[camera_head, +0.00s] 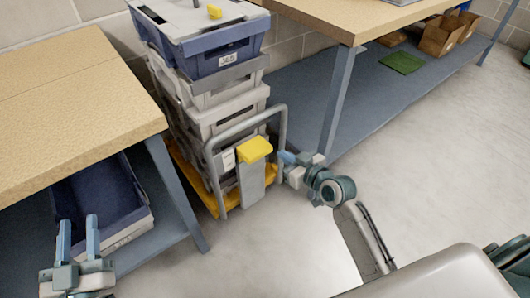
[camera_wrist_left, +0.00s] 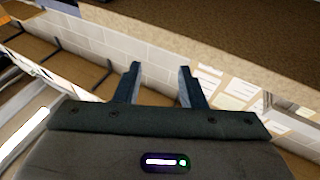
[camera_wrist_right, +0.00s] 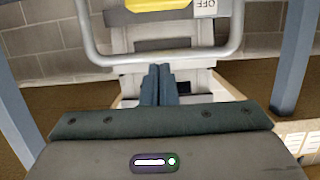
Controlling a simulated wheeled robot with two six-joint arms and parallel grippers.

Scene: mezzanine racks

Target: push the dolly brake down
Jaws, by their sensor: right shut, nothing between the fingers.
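The dolly (camera_head: 209,193) has a yellow base and a grey tube handle, and stands between two workbenches with a stack of crates on it. Its brake is a yellow pedal (camera_head: 254,149) on top of a grey post at the handle. The pedal also shows at the top edge of the right wrist view (camera_wrist_right: 158,4), beside an OFF label. My right gripper (camera_head: 283,158) is shut and empty, just right of the pedal in the head view and apart from it as far as I can tell. My left gripper (camera_head: 78,238) is open and empty at the lower left.
A wooden-topped bench (camera_head: 70,95) stands at the left, with a blue and grey bin (camera_head: 100,200) on its lower shelf. Another bench (camera_head: 350,20) stands at the back right; its blue leg (camera_head: 337,100) is near my right gripper. The floor at the right is clear.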

